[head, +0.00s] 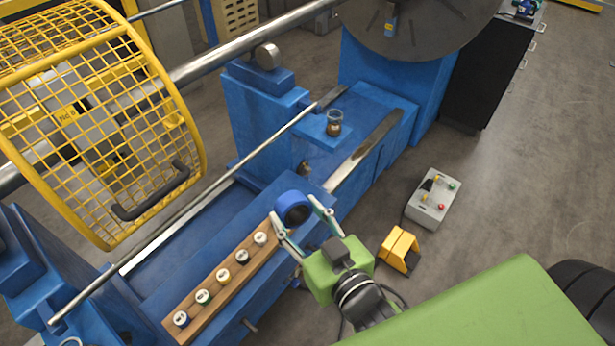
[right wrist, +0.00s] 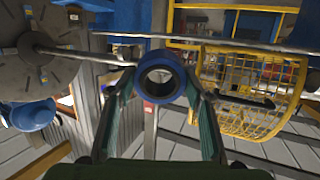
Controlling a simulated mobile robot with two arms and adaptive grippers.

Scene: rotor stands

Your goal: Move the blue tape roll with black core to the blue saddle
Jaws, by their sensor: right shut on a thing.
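The blue tape roll with black core (head: 283,204) is held between the fingertips of my right gripper (head: 295,211), in front of the blue machine bed. In the right wrist view the roll (right wrist: 161,56) is gripped at its sides by both fingers of my right gripper (right wrist: 163,82), its open core facing the camera. A blue block that looks like the saddle (head: 312,127) stands farther back on the machine, with a small glass jar on its ledge. My left gripper is not in view.
A wooden rack (head: 205,315) with several white-topped small pieces lies along the bed just left of my right gripper. A long thin rod (head: 212,182) crosses above the bed. A yellow mesh guard (head: 150,75) stands left. A grey control box (head: 427,212) sits right on the floor.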

